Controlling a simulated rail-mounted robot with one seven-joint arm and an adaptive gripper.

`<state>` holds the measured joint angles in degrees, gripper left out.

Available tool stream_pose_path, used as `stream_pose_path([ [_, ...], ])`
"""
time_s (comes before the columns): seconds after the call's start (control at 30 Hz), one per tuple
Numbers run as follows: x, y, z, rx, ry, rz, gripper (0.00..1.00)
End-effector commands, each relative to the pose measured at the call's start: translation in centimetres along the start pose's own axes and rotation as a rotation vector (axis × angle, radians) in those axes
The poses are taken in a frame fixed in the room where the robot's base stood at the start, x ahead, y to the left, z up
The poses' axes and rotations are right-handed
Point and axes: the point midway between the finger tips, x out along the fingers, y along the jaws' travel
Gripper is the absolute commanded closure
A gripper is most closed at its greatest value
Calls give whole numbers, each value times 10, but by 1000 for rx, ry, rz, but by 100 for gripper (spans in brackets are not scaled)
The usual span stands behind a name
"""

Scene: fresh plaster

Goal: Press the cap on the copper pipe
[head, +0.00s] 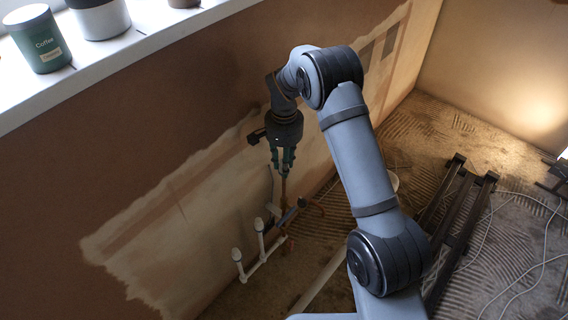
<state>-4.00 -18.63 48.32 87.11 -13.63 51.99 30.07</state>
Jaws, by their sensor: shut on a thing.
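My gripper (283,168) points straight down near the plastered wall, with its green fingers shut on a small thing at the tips. That thing looks like the cap, but it is mostly hidden by the fingers and too small to make out well. The copper pipe (284,191) stands upright directly below the fingertips, thin and reddish brown. Its top is at or very close to the fingertips. I cannot tell from this view whether the cap touches or sits on the pipe.
White pipes with rounded tops (259,226) stand to the left of the copper pipe. A dark, rod-like thing (291,215) crosses near its foot. A windowsill (110,52) holds a green coffee tin (39,40) and a white pot (99,20). Dark rails (459,215) and cables lie at right.

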Motion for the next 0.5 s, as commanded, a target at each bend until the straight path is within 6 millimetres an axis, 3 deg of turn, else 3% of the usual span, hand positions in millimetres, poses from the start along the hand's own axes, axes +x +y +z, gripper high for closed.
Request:
stream_pose_path([
  [0.1,0,0,0,0,0,0,92],
  [0.13,0,0,0,0,0,0,73],
  [0.5,0,0,0,0,0,0,52],
])
